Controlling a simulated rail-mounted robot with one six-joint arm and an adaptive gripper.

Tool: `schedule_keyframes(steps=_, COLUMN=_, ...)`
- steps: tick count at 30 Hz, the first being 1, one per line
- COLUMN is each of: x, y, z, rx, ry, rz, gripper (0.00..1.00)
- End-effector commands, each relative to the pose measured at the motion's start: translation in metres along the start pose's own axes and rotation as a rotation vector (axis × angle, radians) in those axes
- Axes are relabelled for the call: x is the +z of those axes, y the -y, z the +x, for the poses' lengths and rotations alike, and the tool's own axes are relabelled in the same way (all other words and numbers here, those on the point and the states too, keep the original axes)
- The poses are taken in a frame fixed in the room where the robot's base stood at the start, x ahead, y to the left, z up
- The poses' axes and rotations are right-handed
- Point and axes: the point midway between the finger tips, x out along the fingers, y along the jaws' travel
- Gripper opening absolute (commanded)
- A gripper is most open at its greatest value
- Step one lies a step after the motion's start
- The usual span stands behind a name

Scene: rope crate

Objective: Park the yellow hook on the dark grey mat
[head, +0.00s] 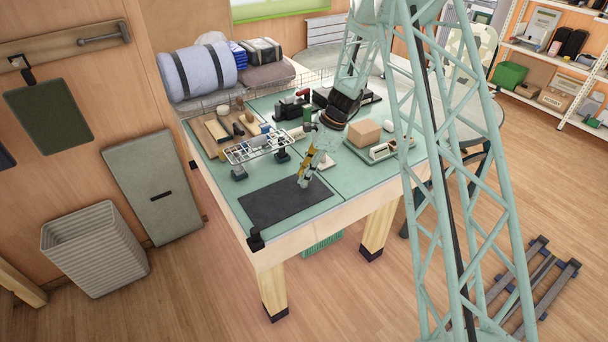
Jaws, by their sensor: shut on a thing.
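The dark grey mat (272,208) lies flat and bare on the front part of the green-topped table. My gripper (305,177) reaches down from the back right to the mat's back right edge. It is shut on a small yellow thing, which I take to be the yellow hook (303,183). The hook is small and partly hidden by the fingers. It shows at or just above the mat's edge; I cannot tell whether it touches the mat.
A wire rack (255,147) on dark feet stands behind the mat. A wooden tray (213,128) with small items is at the back left. A black block (255,240) sits at the front corner.

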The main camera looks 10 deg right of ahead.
Motion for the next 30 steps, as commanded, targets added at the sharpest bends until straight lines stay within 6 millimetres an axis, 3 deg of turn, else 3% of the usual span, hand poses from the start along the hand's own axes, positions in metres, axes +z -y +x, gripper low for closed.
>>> schedule_keyframes(steps=30, x=-0.0032, y=-0.0001, z=0.0077, rx=0.000, ry=0.000, rz=0.000, gripper=0.07)
